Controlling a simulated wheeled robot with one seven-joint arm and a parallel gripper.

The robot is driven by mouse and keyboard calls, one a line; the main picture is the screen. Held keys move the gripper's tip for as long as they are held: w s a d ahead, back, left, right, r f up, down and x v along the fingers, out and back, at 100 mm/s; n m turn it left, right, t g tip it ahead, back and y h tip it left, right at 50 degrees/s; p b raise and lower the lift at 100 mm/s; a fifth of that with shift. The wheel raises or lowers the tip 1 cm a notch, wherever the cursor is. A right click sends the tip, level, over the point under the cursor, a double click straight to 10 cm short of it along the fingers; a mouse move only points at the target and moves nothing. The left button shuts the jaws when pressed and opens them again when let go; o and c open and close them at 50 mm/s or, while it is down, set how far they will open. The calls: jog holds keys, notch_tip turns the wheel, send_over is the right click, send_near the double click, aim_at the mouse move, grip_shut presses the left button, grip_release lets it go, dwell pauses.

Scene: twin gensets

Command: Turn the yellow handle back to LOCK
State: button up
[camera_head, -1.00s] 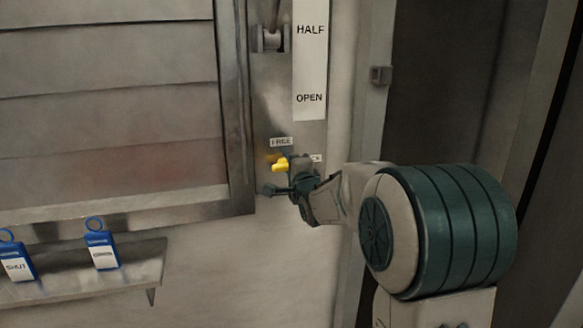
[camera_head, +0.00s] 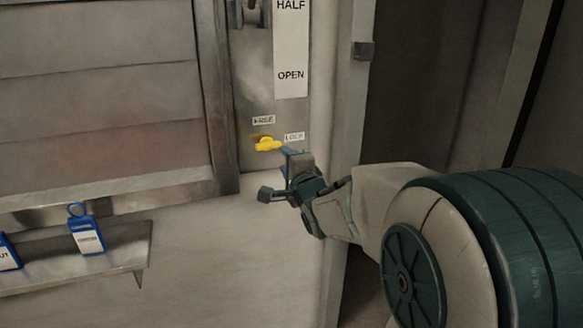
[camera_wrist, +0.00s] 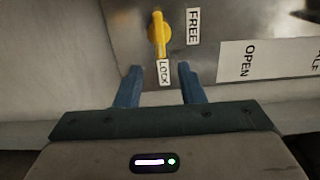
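The yellow handle (camera_head: 267,144) sits on the metal panel beside the louvred door frame. In the wrist view the yellow handle (camera_wrist: 158,32) lies with its long end pointing at the LOCK label (camera_wrist: 164,72), and the FREE label (camera_wrist: 193,26) is off to its side. In the head view the FREE label (camera_head: 263,120) is above the handle and the LOCK label (camera_head: 294,136) is to its right. My gripper (camera_head: 279,174) is open and empty, just below and right of the handle, apart from it. Its fingers (camera_wrist: 159,76) show spread in the wrist view.
A white strip (camera_head: 291,50) with HALF and OPEN runs up the panel above. A grey bracket (camera_head: 248,14) is beside it. A blue tag (camera_head: 86,230) stands on a metal shelf (camera_head: 120,252) at lower left. A dark opening is at right.

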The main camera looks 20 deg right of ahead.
jog(key=s, duration=0.3)
jog(key=shift+s+d, duration=0.1)
jog(key=shift+s, duration=0.05)
jog(key=s+a+r+n+g+p, duration=0.1)
jog(key=s+n+g+p, duration=0.6)
jog(key=s, duration=0.5)
jog(key=s+a+r+n+g+h+p, duration=0.1)
jog(key=s+r+n+g+p, duration=0.1)
jog(key=s+n+g+p, duration=0.6)
jog(key=s+n+p, duration=0.2)
jog(key=s+p, duration=0.1)
jog(key=s, duration=0.2)
jog(key=shift+a, duration=0.3)
jog(key=shift+a, duration=0.1)
